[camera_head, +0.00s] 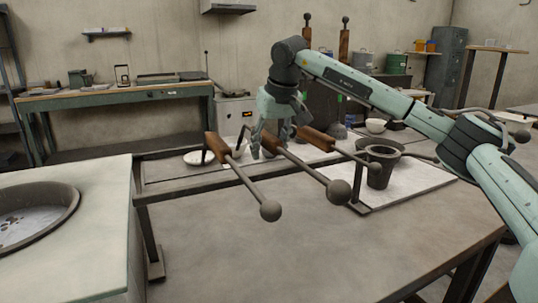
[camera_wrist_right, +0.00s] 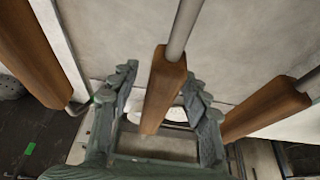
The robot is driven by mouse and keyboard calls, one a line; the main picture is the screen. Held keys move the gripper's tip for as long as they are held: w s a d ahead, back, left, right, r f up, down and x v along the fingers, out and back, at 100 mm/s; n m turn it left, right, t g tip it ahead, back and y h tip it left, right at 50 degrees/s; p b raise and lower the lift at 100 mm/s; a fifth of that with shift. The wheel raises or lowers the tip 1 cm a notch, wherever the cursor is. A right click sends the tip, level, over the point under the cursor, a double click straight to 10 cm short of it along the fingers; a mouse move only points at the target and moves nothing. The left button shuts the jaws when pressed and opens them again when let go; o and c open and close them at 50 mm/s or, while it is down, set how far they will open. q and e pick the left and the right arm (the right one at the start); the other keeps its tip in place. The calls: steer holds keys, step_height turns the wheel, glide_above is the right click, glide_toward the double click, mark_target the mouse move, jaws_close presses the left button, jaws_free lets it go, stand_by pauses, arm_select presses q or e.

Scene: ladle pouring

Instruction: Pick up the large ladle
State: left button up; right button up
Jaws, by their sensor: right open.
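Three ladles with wooden handles and grey rods ending in round heads rest side by side on a rack. The middle ladle (camera_head: 338,192) has the biggest head, so it looks like the large ladle. Its handle also shows in the right wrist view (camera_wrist_right: 163,92). My right gripper (camera_head: 270,141) is open at this handle, with a finger on either side; whether they touch it I cannot tell. The left ladle (camera_head: 270,210) and right ladle (camera_head: 374,166) lie to either side, their handles outside the fingers in the wrist view. My left gripper is not in view.
A dark pot (camera_head: 381,170) stands on a light board (camera_head: 428,182) right of the ladles. A white plate (camera_head: 199,158) lies behind the left handle. A counter with a round basin (camera_head: 35,212) is at the left. The front of the table (camera_head: 230,255) is clear.

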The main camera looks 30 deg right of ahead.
steer(key=shift+c, duration=0.3)
jaws_close()
steer(key=shift+w+r, duration=0.1)
steer(key=shift+r, duration=0.35)
step_height(320, 180, up, 10)
steer(key=shift+f, duration=0.25)
stand_by(0.7)
